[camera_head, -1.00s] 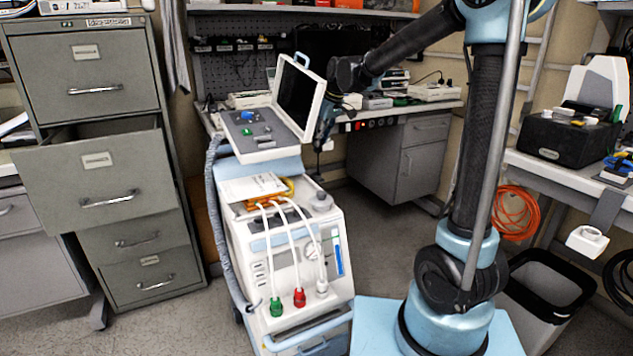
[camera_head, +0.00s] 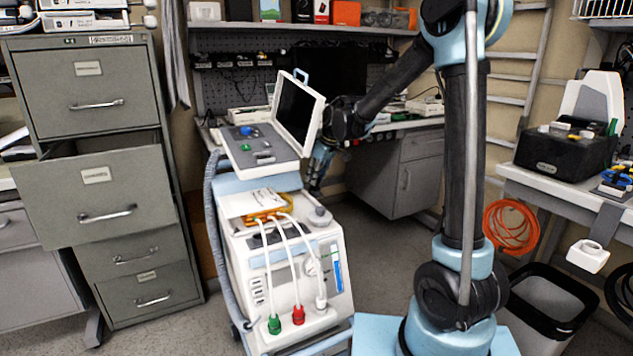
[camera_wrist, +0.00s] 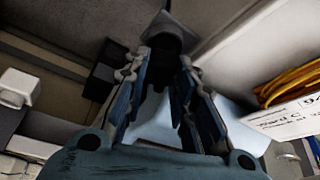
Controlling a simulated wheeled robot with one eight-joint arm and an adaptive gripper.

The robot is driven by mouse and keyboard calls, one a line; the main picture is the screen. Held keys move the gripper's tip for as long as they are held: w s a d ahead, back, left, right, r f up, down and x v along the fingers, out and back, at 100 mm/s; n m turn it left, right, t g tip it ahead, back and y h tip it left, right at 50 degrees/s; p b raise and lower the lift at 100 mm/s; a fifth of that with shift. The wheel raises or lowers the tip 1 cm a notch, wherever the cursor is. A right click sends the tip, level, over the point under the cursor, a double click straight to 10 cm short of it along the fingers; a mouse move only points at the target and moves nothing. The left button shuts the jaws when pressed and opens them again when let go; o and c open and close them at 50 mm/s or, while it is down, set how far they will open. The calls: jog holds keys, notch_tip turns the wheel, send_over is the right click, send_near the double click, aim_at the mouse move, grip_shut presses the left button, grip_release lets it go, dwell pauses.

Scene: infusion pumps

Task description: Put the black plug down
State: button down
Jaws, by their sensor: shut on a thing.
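My gripper (camera_wrist: 165,62) is in the wrist view, its two blue-grey fingers pointing up the picture. A dark, rounded piece that looks like the black plug (camera_wrist: 167,36) is at the fingertips; its far end is lost in shadow. In the head view my gripper (camera_head: 318,168) hangs low, just right of and behind the white cart's tilted screen (camera_head: 300,108). The plug cannot be made out there. I cannot tell whether the plug touches any surface.
The white medical cart (camera_head: 285,270) stands close on the left of my gripper. A desk with grey drawers (camera_head: 400,175) is behind it. An open filing drawer (camera_head: 100,195) sticks out at left. A black bin (camera_head: 545,300) stands at right.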

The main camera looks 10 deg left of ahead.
jog(key=shift+f, duration=0.75)
jog(key=c, duration=1.3)
grip_release()
jog(key=v, duration=1.2)
jog(key=shift+s+d, duration=0.1)
jog(key=shift+s, duration=0.05)
jog(key=s+d+f+m+h, duration=0.1)
jog(key=s+d+m, duration=0.2)
jog(key=s+d, duration=0.55)
jog(key=s+d+f+m+h, duration=0.15)
jog(key=s+d, duration=0.35)
jog(key=d, duration=0.7)
jog(key=s+d+f+m, duration=0.2)
jog(key=s+d+f, duration=0.2)
jog(key=s, duration=0.2)
jog(key=s+d+f+m+h, duration=0.1)
jog(key=s+d+f+m, duration=0.1)
jog(key=s+d+f, duration=0.2)
jog(key=s+d+f+m, duration=0.3)
jog(key=s+d+f, duration=0.1)
jog(key=s, duration=0.5)
jog(key=shift+d+f, duration=0.1)
jog(key=shift+d, duration=0.5)
